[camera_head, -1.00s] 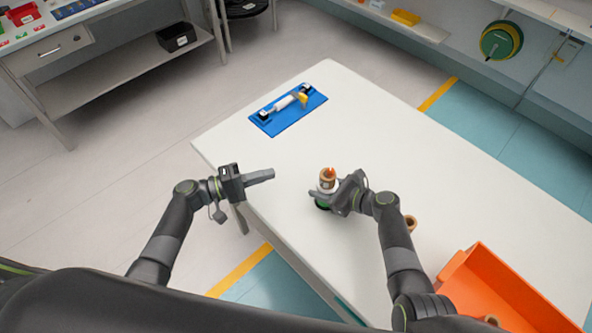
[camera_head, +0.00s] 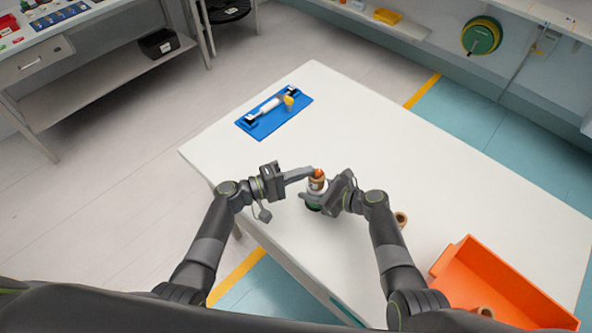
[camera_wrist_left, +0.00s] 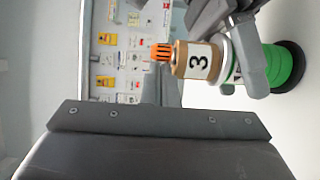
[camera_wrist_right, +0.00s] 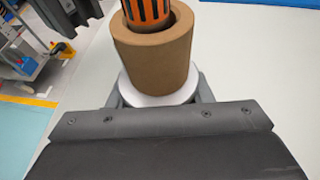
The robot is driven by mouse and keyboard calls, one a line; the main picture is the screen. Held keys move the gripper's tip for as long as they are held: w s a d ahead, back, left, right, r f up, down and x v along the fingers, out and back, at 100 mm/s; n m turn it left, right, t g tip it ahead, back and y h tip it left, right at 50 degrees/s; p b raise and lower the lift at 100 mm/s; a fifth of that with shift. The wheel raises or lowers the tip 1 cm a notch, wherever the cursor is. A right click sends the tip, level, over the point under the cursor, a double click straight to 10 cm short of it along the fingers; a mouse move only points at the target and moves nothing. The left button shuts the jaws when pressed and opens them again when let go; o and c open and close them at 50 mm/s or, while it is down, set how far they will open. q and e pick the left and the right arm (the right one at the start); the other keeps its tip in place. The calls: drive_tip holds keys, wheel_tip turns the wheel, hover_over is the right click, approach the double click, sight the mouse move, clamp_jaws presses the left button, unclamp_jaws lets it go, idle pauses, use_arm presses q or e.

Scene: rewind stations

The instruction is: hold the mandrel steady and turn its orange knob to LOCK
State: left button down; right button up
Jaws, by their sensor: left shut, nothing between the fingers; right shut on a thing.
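The mandrel stands upright near the table's front edge, with a green lower part (camera_wrist_left: 279,66), a white flange (camera_wrist_right: 160,97) and a brown core (camera_wrist_left: 195,60) labelled 3 around its top. Its orange knob (camera_head: 319,172) sticks out of the core; it also shows in the right wrist view (camera_wrist_right: 147,12). I cannot read any LOCK mark. My right gripper (camera_head: 328,202) is shut on the mandrel below the core. My left gripper (camera_head: 311,171) is shut and empty, its tips close beside the knob; I cannot tell whether they touch.
A blue tray (camera_head: 267,127) with a white cylinder and a yellow piece lies at the table's far left. An orange bin (camera_head: 500,290) stands at the right, and a small brown core (camera_head: 401,219) is beside my right arm. The table's middle is clear.

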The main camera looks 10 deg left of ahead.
use_arm(q)
drive_tip(key=shift+d+t, duration=0.1)
drive_tip(key=shift+t, duration=0.2)
use_arm(e)
drive_tip(key=shift+r, duration=0.1)
drive_tip(key=shift+a, duration=0.1)
use_arm(q)
drive_tip(key=shift+n+t+y, duration=0.6)
drive_tip(key=shift+n+t, duration=0.1)
drive_tip(key=shift+s+d+r, duration=0.1)
drive_tip(key=shift+s+d, duration=0.55)
drive_tip(key=shift+d, duration=0.25)
drive_tip(key=shift+s+d, duration=0.65)
drive_tip(key=shift+d, duration=0.6)
drive_tip(key=v, duration=1.2)
use_arm(e)
drive_tip(key=o, duration=1.2)
